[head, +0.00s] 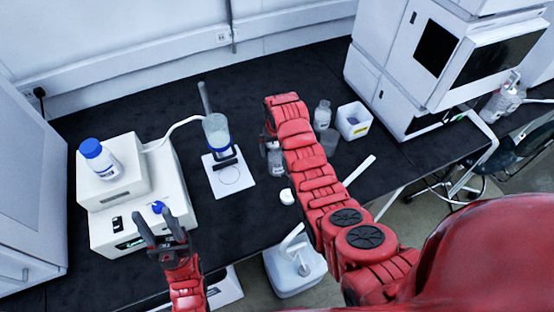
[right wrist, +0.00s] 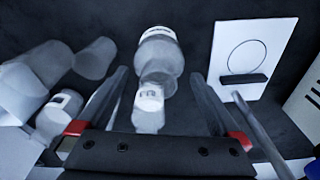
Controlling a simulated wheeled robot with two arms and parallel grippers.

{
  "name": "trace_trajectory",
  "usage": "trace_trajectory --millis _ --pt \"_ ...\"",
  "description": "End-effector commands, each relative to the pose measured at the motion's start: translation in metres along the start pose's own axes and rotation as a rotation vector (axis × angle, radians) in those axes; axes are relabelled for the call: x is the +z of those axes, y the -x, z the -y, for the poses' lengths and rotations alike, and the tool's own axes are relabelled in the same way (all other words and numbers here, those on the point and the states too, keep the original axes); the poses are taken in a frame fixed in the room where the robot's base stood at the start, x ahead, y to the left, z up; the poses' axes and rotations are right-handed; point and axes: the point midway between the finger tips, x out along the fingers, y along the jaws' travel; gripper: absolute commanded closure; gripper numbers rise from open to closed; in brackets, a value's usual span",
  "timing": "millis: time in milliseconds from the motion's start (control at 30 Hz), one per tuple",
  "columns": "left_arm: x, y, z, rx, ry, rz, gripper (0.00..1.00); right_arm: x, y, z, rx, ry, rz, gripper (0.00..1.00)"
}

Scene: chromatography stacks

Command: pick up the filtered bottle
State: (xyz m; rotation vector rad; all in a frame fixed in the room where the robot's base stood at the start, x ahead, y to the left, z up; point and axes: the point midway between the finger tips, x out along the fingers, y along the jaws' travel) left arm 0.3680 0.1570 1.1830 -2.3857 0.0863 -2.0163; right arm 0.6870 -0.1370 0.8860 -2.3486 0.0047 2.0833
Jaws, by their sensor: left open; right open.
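I cannot tell for sure which bottle is the filtered one. In the right wrist view a clear glass bottle with a labelled neck (right wrist: 149,100) lies in line between the spread fingers of my right gripper (right wrist: 160,75), with another glass vessel (right wrist: 160,48) just beyond. No finger visibly grips them. In the head view a glass bottle (head: 276,162) shows beside my right arm, which hides most of that gripper. A blue-capped white bottle (head: 100,158) stands on the white machine at left.
A filter stand with a clear vessel (head: 216,132) is on the bench; its white base plate (head: 240,184) has a circle. Right of my right arm are a bottle (head: 322,116), a beaker (head: 330,142) and a white box (head: 353,122). A white cap (head: 287,196) lies near the front edge.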

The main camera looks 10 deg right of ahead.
Motion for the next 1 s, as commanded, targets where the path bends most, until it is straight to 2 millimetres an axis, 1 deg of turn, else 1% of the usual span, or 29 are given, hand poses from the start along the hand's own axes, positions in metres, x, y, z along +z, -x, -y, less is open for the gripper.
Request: trace_trajectory --millis 33,167,233,400,600,833,967,1000 --pt "-0.002 -0.01 0.001 0.0 0.0 0.0 0.5 0.002 -0.001 -0.001 0.0 0.0 0.005 0.0" --pt "-0.004 -0.02 0.001 0.0 0.0 0.0 0.5 0.004 -0.015 -0.002 0.0 0.0 0.004 0.0" --pt "-0.003 -0.019 0.001 0.0 0.0 0.0 0.5 0.003 -0.023 -0.002 0.0 0.0 0.002 0.0" --pt "-0.004 -0.022 0.001 0.0 0.0 0.0 0.5 0.003 -0.036 -0.002 0.0 0.0 0.003 0.0" --pt "-0.004 -0.023 0.001 0.0 0.0 0.0 0.5 0.003 -0.042 -0.002 0.0 0.0 0.0 0.0" --pt "-0.004 -0.023 0.001 0.0 0.0 0.0 0.5 0.003 -0.042 -0.002 0.0 0.0 -0.001 0.0" --pt "-0.004 -0.023 0.001 0.0 0.0 -0.001 0.5 0.003 -0.042 -0.002 0.0 0.0 -0.001 0.23" --pt "-0.004 -0.023 0.001 0.0 0.0 -0.001 0.5 0.003 -0.042 -0.002 0.0 0.0 -0.001 0.31"
